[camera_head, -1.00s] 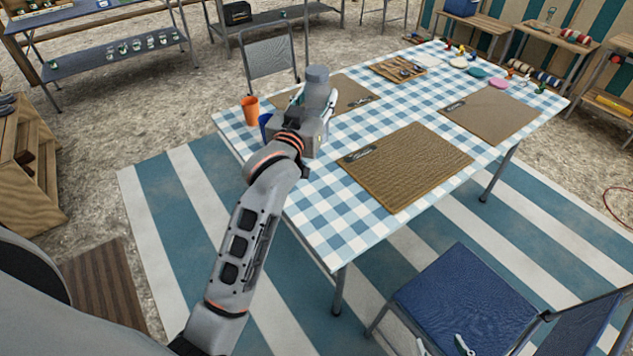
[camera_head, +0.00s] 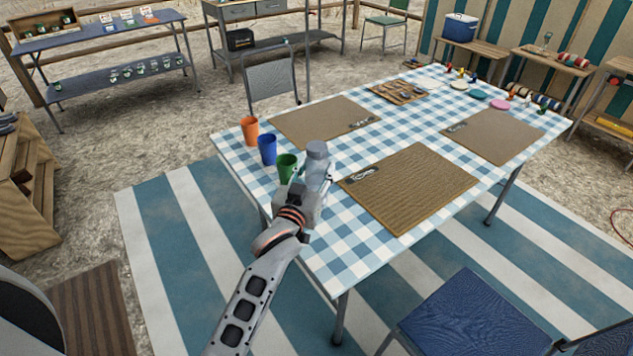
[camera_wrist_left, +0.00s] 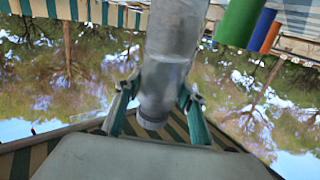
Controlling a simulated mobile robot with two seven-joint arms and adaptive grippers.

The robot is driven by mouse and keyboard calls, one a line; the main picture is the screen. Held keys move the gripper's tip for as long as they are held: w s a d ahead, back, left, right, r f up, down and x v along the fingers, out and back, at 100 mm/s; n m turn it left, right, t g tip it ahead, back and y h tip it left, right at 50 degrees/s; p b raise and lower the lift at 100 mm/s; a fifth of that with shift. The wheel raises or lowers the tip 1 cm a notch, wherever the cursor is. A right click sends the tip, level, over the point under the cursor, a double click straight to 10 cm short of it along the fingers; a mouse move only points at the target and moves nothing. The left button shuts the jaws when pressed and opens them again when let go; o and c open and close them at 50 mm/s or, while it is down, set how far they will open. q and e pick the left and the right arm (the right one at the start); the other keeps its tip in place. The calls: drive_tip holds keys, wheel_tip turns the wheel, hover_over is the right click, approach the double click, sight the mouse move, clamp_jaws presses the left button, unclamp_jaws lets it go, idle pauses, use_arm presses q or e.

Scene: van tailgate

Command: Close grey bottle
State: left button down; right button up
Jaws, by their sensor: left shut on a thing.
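The grey bottle (camera_head: 317,152) stands about upright in my left gripper (camera_head: 315,182), its upper part showing above the fingers in the head view. It is over or on the near left part of the checked table; I cannot tell whether its base touches the cloth. In the left wrist view the grey bottle (camera_wrist_left: 172,55) lies between the two green-edged fingers of my left gripper (camera_wrist_left: 158,100). I cannot tell whether a cap is on it or loose. My right gripper is not in view.
A green cup (camera_head: 287,168) is close beside the bottle, left of it. A blue cup (camera_head: 267,150) and an orange cup (camera_head: 249,131) stand farther back. A brown placemat (camera_head: 415,190) lies to the right. The cloth's near corner (camera_head: 340,262) is clear.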

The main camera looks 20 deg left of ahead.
sight(313, 187)
use_arm(q)
wheel_tip(313, 187, down, 4)
drive_tip(key=shift+r+b, duration=0.2)
drive_tip(key=shift+b, duration=0.4)
drive_tip(key=shift+f, duration=0.4)
drive_tip(key=c, duration=1.3)
unclamp_jaws()
drive_tip(key=shift+o, duration=0.2)
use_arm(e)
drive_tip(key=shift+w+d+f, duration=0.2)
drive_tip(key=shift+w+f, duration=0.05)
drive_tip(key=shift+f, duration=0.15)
use_arm(q)
drive_tip(key=s, duration=1.2)
drive_tip(key=shift+p, duration=0.3)
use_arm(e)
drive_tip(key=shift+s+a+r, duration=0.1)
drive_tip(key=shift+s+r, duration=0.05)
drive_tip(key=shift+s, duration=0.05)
